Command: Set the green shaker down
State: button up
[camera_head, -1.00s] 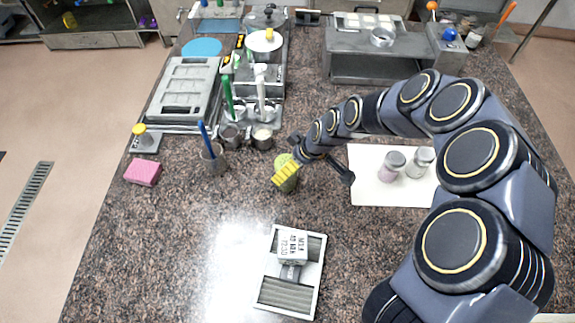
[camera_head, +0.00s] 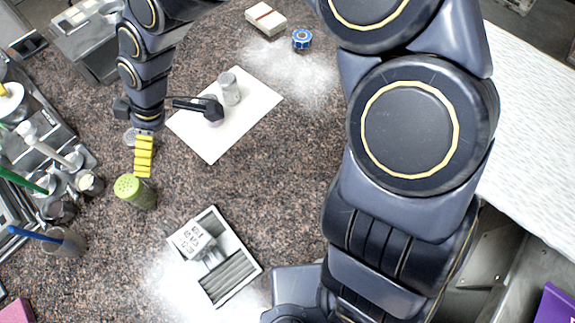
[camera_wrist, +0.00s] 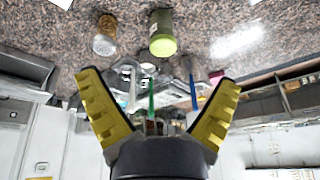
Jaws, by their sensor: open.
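The green shaker (camera_head: 135,191) stands upright on the speckled counter, its perforated lime lid on top. It also shows in the wrist view (camera_wrist: 162,37), beyond the open fingers and apart from them. My gripper (camera_head: 143,170) has yellow ribbed fingers and sits just behind the shaker in the head view. In the wrist view my gripper (camera_wrist: 159,82) is spread wide with nothing between its fingers.
A second shaker (camera_wrist: 104,36) stands near the green one. A white board (camera_head: 253,98) carries a grey-lidded shaker (camera_head: 229,88). A metal tray (camera_head: 240,284) with a marked block lies in front. A cup (camera_head: 64,243) stands left. Counter right of the green shaker is clear.

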jog(key=s+d+r+m+h, duration=0.1)
jog(key=d+r+m, duration=0.3)
jog(key=d, duration=0.5)
jog(key=s+d+r+m+h, duration=0.1)
jog(key=s+d+r+m, duration=0.15)
jog(key=d, duration=0.65)
jog(key=s+d+r+m+g+h, duration=0.1)
jog(key=s+d+r+m+h, duration=0.1)
jog(key=s+d+m, duration=0.9)
jog(key=shift+s+d+r, duration=0.15)
jog(key=shift+d+r, duration=0.3)
jog(key=shift+d, duration=0.4)
